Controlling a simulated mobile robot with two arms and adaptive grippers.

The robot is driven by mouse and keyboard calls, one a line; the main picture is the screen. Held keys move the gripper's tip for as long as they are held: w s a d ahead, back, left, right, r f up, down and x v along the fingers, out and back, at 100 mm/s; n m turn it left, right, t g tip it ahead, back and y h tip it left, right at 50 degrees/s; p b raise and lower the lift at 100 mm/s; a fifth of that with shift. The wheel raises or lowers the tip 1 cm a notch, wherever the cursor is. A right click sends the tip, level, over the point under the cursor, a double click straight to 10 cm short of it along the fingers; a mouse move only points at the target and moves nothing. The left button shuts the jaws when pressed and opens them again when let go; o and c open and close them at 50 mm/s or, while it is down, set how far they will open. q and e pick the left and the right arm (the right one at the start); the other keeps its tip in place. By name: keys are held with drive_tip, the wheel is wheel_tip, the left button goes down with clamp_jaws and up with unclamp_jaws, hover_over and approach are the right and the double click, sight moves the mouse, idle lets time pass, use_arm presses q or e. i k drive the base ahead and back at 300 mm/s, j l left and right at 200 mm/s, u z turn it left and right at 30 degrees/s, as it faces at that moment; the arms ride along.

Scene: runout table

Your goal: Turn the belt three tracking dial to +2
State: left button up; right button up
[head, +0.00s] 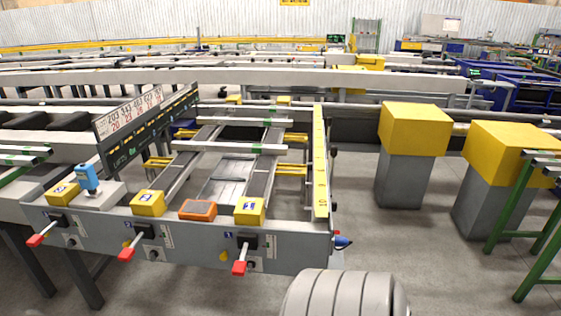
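The grey front panel (190,240) of the runout table carries three stations, each with a black block and a red-tipped lever. The levers are the left one (40,236), the middle one (127,252) and the right one (240,266). Small round fittings that may be dials sit low on the panel beside the left lever (70,241), the middle lever (153,254) and the right lever (251,265). Neither gripper is in view.
Yellow boxes (148,204) and an orange device (198,210) sit on the panel's top, with a blue device (87,178) at left. Yellow-topped grey pillars (414,130) and a green frame (520,220) stand at right. Open floor (400,245) lies between.

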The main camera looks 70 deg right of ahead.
sight(71, 242)
drive_tip(key=z, duration=2)
drive_tip(key=i+j, duration=0.1)
drive_tip(key=j, duration=0.45)
drive_tip(key=i+j, duration=0.1)
drive_tip(key=j, duration=0.45)
drive_tip(key=i+j, duration=0.15)
drive_tip(key=j, duration=0.4)
drive_tip(key=i+j, duration=0.1)
drive_tip(key=j, duration=0.45)
drive_tip(key=i+j, duration=0.1)
drive_tip(key=j, duration=0.45)
drive_tip(key=i+j, duration=0.1)
drive_tip(key=j, duration=0.45)
drive_tip(key=i+j, duration=0.1)
drive_tip(key=j, duration=0.45)
drive_tip(key=i+j, duration=0.15)
drive_tip(key=j, duration=0.4)
drive_tip(key=l+z, duration=0.05)
